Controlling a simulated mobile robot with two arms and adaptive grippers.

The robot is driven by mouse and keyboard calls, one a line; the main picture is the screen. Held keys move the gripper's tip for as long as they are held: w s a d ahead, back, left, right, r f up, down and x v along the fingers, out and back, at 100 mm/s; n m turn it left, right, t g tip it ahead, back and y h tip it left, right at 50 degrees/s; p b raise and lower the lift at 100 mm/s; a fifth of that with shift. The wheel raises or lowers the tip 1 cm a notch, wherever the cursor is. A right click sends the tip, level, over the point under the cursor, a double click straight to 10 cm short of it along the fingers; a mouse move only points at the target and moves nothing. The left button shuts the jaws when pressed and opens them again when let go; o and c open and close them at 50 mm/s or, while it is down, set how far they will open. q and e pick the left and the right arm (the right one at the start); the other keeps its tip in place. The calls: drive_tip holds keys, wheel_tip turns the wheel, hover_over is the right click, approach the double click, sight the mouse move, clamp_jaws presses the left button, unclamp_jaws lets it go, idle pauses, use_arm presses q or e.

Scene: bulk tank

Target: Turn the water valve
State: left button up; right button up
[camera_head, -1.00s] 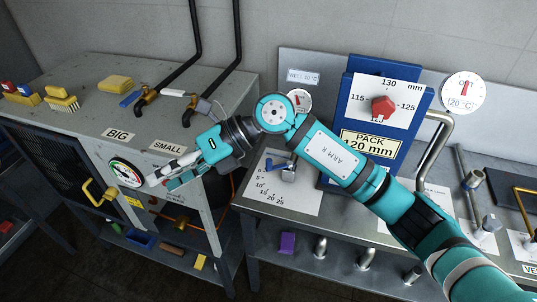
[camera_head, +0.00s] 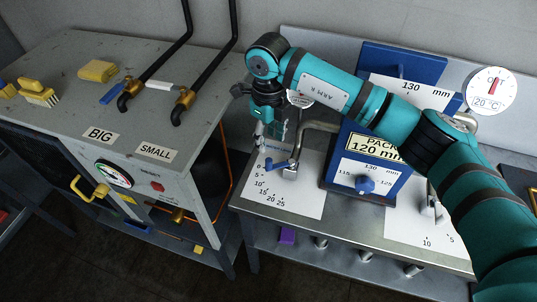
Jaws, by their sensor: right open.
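I cannot tell whether a finger touches the handle. My right arm crosses the view from the lower right and hides part of the back panel. My left gripper is not in view.
Left of the bench, a grey cabinet has BIG and SMALL labels, brass taps (camera_head: 182,100), a yellow sponge (camera_head: 98,70) and a round gauge (camera_head: 114,174). A blue PACK 120 mm panel (camera_head: 375,151) with a blue knob (camera_head: 366,185) stands to the right. A second dial sheet (camera_head: 420,228) lies farther right.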

sight(269, 160)
wheel_tip(269, 160, down, 6)
drive_tip(key=shift+r+p, duration=0.2)
drive_tip(key=shift+p, duration=0.55)
wheel_tip(269, 160, down, 2)
drive_tip(key=shift+f+p, duration=0.15)
drive_tip(key=shift+p, duration=0.15)
drive_tip(key=shift+f, duration=0.7)
drive_tip(key=c, duration=0.6)
clamp_jaws()
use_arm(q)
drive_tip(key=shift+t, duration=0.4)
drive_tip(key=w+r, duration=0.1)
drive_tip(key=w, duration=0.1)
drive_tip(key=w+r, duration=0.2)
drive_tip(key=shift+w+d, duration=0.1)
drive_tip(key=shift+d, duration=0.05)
